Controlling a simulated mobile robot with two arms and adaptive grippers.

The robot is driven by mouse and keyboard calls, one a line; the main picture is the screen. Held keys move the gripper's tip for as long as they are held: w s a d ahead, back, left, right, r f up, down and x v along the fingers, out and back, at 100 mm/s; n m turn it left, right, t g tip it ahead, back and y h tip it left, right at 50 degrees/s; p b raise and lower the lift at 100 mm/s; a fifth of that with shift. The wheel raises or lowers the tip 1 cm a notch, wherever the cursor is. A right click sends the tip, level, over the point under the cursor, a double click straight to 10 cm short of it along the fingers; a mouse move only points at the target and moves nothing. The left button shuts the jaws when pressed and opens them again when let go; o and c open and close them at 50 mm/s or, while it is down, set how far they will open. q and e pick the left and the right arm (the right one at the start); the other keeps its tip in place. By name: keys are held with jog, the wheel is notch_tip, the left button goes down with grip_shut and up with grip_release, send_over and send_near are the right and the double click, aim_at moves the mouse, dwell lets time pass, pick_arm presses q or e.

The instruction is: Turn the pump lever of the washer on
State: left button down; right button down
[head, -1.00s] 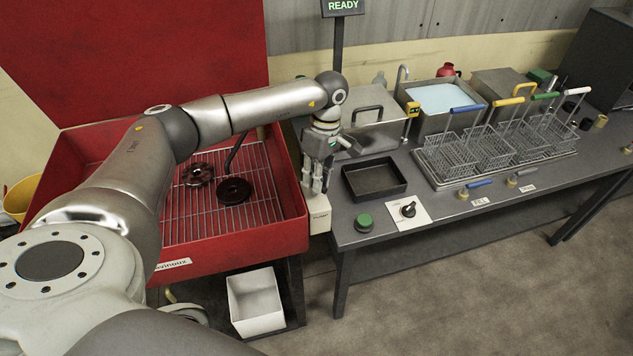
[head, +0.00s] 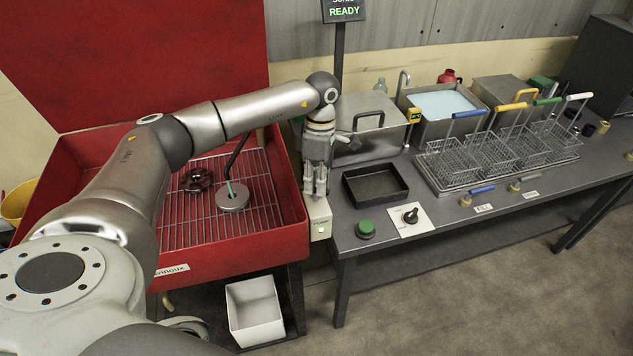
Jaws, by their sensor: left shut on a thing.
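The red washer (head: 228,254) stands at the left with its lid raised. A pale pump box (head: 320,219) is fixed at its right front corner, with a small bright light on its front. My left gripper (head: 315,194) points down at the top of this box and is shut on the pump lever, which its fingers hide. The dark spout (head: 239,151) lets a thin green stream fall onto a grey disc (head: 233,197) on the washer's grate. A dark handwheel-like part (head: 197,180) lies beside it. My right gripper is out of view.
The bench (head: 440,222) at the right holds a black tray (head: 375,183), a green button (head: 365,226), a black knob (head: 411,215), wire baskets (head: 490,152) and steel tanks. A white bin (head: 255,307) is below the washer.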

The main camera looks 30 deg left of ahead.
pick_arm(q)
jog(key=shift+r, duration=0.1)
jog(key=c, duration=1.5)
grip_release()
jog(key=shift+o, duration=0.2)
notch_tip(320, 180, up, 12)
jog(key=w, duration=0.2)
jog(key=shift+w+a, duration=0.15)
jog(key=shift+a, duration=0.25)
jog(key=shift+f, duration=0.2)
